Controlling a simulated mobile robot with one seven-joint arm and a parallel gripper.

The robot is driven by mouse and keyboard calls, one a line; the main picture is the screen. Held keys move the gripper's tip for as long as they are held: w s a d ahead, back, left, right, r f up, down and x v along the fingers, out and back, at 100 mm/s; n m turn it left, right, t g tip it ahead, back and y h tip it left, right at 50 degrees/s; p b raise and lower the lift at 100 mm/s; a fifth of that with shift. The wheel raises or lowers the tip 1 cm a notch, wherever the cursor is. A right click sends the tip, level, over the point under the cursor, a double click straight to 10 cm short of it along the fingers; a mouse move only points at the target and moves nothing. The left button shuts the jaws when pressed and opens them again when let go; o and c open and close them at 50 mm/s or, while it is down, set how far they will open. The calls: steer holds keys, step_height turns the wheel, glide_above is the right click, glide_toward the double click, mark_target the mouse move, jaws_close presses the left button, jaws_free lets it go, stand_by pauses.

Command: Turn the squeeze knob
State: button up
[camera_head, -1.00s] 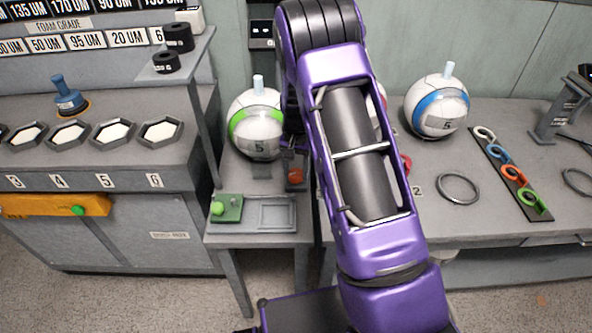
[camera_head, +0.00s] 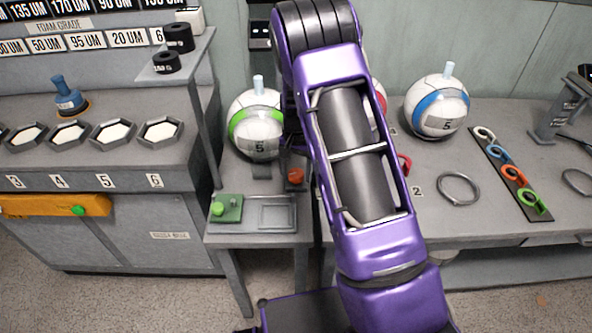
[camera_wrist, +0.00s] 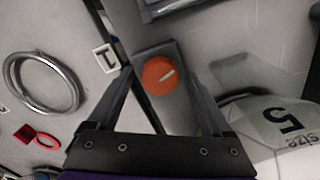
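The squeeze knob is a round orange knob (camera_head: 295,176) on a small grey block, at the right of the low side table, in front of the green-banded ball (camera_head: 256,142). My gripper (camera_wrist: 160,68) is open, with one finger on each side of the knob in that picture. Gaps show between the knob and both fingers, and nothing is held. How far the fingertips are above the knob I cannot tell.
The ball, marked 5, also shows close at the right in the wrist view (camera_wrist: 285,125). A green block (camera_head: 228,208) and a grey tray (camera_head: 293,214) lie at the table front. A metal ring (camera_wrist: 42,84) and a red clip (camera_wrist: 37,136) lie left in the wrist view.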

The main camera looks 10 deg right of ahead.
mark_target(296, 173)
step_height(296, 173, up, 17)
steer(key=p, duration=0.1)
steer(key=shift+r+p, duration=0.2)
steer(key=shift+p, duration=0.2)
stand_by(0.5)
